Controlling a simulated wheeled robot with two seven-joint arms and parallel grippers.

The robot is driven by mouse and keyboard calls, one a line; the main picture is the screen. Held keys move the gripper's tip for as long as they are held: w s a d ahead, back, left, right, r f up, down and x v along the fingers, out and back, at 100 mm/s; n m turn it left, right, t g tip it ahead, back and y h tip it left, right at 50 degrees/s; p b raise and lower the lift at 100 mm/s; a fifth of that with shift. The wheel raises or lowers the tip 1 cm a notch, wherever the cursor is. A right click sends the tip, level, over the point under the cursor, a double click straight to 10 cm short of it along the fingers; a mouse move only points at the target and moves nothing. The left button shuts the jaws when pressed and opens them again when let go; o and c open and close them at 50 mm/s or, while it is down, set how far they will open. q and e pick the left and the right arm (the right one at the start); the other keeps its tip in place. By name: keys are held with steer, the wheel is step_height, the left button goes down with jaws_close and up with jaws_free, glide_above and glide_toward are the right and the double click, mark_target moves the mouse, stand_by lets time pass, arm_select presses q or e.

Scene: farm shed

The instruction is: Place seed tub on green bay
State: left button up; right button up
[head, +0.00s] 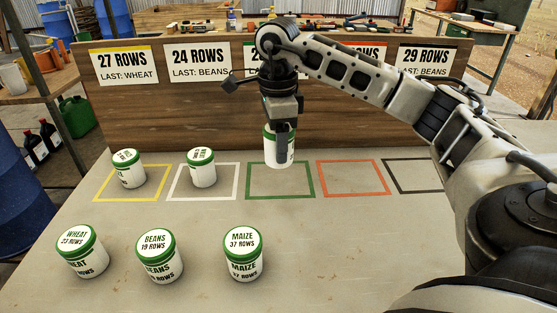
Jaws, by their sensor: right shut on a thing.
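My right gripper (281,130) is shut on a white seed tub (279,154) with a green lid. It holds the tub upright over the back part of the green bay (280,198), a green outline on the table. Whether the tub touches the table I cannot tell. The gripper hides most of the tub's label. The sign behind the green bay is mostly hidden by my arm. My left gripper is not in view.
One tub (128,168) stands in the yellow bay and another (201,168) in the white bay. The red bay (353,178) and black bay (416,176) are empty. In front stand a wheat tub (83,252), a beans tub (159,256) and a maize tub (244,254). A wooden board (180,122) rises behind.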

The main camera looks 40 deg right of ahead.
steer(key=w+d+f, duration=0.1)
steer(key=f, duration=0.1)
steer(key=w+d+f, duration=0.2)
steer(key=f, duration=0.1)
steer(key=shift+w+d+f, duration=0.2)
steer(key=shift+w+f, duration=0.1)
steer(key=shift+w, duration=0.05)
steer(key=shift+w+d+f+p, duration=0.1)
steer(key=shift+f+p, duration=0.1)
steer(key=shift+f, duration=0.75)
steer(key=shift+w+d+f+p, duration=0.1)
steer(key=shift+f+p, duration=0.05)
steer(key=shift+f, duration=0.75)
steer(key=shift+f, duration=0.15)
steer(key=o, duration=1.1)
steer(key=shift+c, duration=0.2)
step_height(320, 180, up, 12)
steer(key=shift+r, duration=0.2)
